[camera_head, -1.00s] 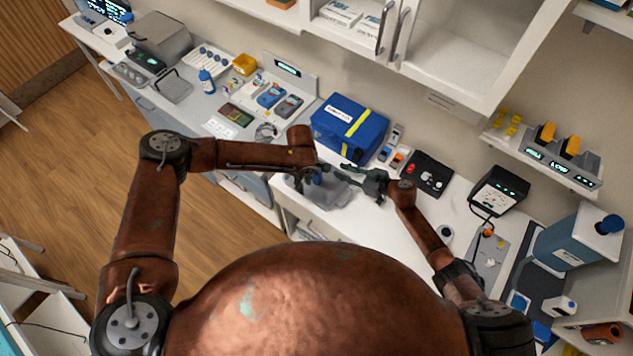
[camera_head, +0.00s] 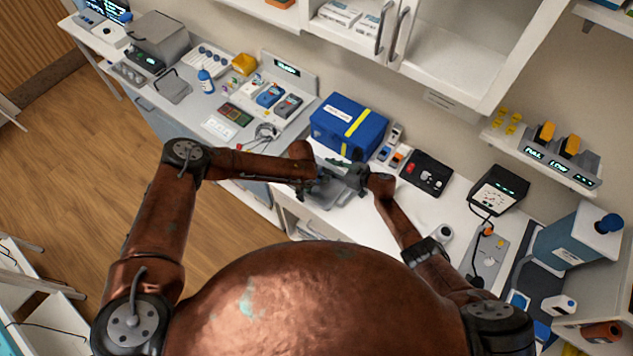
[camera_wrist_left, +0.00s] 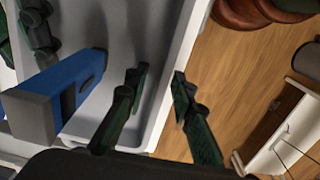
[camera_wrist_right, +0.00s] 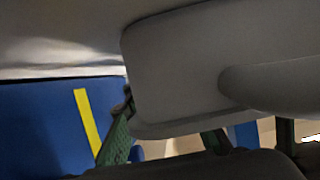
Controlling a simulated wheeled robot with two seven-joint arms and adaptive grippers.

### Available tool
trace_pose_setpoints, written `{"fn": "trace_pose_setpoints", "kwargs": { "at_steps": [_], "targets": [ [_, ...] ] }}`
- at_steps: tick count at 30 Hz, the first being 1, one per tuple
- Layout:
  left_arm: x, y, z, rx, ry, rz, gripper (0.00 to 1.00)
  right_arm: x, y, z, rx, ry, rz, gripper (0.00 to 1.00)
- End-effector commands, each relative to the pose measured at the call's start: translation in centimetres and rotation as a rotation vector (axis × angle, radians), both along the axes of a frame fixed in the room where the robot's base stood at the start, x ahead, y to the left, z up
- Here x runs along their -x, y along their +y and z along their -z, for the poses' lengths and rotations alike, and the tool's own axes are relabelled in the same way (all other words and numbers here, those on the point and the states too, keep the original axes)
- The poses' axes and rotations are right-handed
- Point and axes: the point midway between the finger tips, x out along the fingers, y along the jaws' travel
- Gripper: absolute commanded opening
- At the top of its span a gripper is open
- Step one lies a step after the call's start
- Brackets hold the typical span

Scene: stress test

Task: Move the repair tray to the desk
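The repair tray (camera_head: 345,197) is a light grey open tray on the white worktop, in front of the blue case. It also shows in the left wrist view (camera_wrist_left: 158,92), holding a blue and grey tool (camera_wrist_left: 55,92). My left gripper (camera_head: 312,186) is at the tray's near left side. In the left wrist view its fingers (camera_wrist_left: 160,74) stand apart, one on each side of the tray wall. My right gripper (camera_head: 345,174) is at the tray's far side. Its fingers (camera_wrist_right: 168,115) look apart; a grey surface, probably the tray, partly hides them. Contact is unclear.
The blue case (camera_head: 348,124) with a yellow stripe stands close behind the tray. A black parts mat (camera_head: 427,172) lies right of it. Left is a grey desk (camera_head: 193,101) with tools and a headset (camera_head: 265,134). A wall cabinet (camera_head: 455,45) overhangs the worktop.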

Motion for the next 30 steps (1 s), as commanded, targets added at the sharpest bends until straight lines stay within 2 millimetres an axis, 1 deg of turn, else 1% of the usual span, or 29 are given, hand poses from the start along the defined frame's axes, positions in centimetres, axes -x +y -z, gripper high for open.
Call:
{"fn": "trace_pose_setpoints", "kwargs": {
  "at_steps": [9, 19, 30],
  "targets": [
    [0.00, 0.02, 0.15, 0.000, 0.000, 0.000, 0.23, -0.11, 0.08, 0.01, -0.001, -0.001, 0.000, 0.23],
    [-0.02, 0.03, 0.13, 0.000, 0.000, 0.000, 0.00, -0.10, 0.07, 0.01, -0.001, -0.001, 0.000, 0.00],
    [-0.04, 0.03, 0.10, -0.001, -0.001, -0.001, 0.00, -0.10, 0.06, 0.00, -0.001, -0.001, 0.001, 0.00]
  ]
}}
